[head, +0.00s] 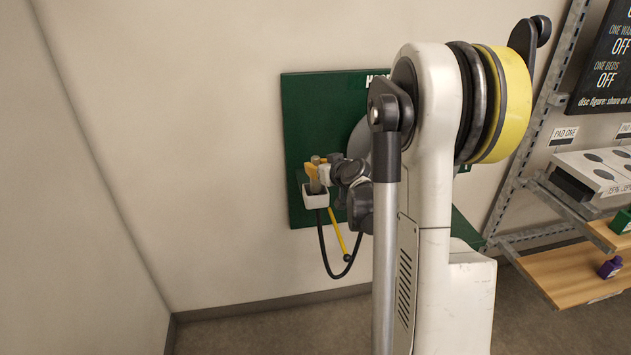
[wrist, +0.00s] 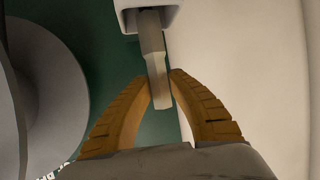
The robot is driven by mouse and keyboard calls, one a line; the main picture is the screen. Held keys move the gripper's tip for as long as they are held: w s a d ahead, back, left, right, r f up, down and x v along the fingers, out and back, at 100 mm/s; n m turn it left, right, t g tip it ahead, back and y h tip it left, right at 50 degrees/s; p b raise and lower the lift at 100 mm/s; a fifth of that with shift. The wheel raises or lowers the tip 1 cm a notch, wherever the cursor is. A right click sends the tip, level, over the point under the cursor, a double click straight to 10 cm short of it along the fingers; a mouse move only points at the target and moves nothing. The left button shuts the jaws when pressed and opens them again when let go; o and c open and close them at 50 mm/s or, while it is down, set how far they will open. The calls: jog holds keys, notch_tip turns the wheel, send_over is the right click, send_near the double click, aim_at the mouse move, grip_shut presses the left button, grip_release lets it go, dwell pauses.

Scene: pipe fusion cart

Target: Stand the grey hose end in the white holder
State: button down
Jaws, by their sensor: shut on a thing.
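The grey hose end (wrist: 153,45) is a slim grey piece between the two ochre fingers of my gripper (wrist: 161,82) in the wrist view. My gripper is shut on it. Its far end meets the white holder (wrist: 172,18) at the top of that view; how deep it sits is hidden. In the head view, the white holder (head: 316,200) is a small cup on the green board, and my gripper (head: 313,170) is just above it. The grey hose end (head: 316,184) shows roughly upright at the cup's mouth, partly covered by the fingers.
The green board (head: 305,110) hangs on the wall, partly hidden by my arm. A black hose (head: 328,262) loops below the holder beside a yellow rod (head: 338,232). A large grey disc (wrist: 50,85) is at left in the wrist view. Shelves (head: 570,275) stand at right.

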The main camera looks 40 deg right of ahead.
jog(key=shift+f+b, duration=0.55)
jog(key=shift+f, duration=1)
jog(key=shift+f, duration=0.1)
jog(key=shift+f, duration=0.15)
jog(key=c, duration=1.3)
grip_release()
jog(key=shift+c, duration=0.2)
